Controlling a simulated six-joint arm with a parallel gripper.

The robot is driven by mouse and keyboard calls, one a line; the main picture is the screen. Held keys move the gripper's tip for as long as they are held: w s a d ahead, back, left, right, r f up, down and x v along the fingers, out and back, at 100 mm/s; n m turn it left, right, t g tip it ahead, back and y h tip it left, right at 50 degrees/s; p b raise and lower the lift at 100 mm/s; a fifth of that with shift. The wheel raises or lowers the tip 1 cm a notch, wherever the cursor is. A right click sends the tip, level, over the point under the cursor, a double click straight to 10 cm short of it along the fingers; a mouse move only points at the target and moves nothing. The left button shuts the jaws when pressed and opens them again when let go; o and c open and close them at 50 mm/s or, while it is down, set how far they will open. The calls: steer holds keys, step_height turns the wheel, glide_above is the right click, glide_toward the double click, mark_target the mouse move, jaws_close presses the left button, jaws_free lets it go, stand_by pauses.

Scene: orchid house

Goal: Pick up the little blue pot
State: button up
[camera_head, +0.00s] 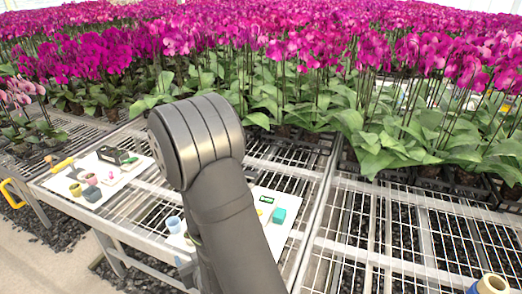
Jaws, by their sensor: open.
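The little blue pot (173,224) is light blue and small.
A teal block (279,215) and a green label (267,199) lie on the white board right of my arm. Another white board (128,172) holds a yellow pot (75,190), a grey block (92,195) and a dark box (112,155). Orchids crowd behind; the right mesh bench is mostly clear.

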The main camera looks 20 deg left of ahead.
steer(key=m+g+h, duration=0.3)
steer(key=g+h, duration=0.3)
steer(key=h, duration=0.4)
glide_toward(173, 221)
steer(key=f, duration=0.8)
steer(key=shift+d, duration=0.3)
steer(key=c, duration=1)
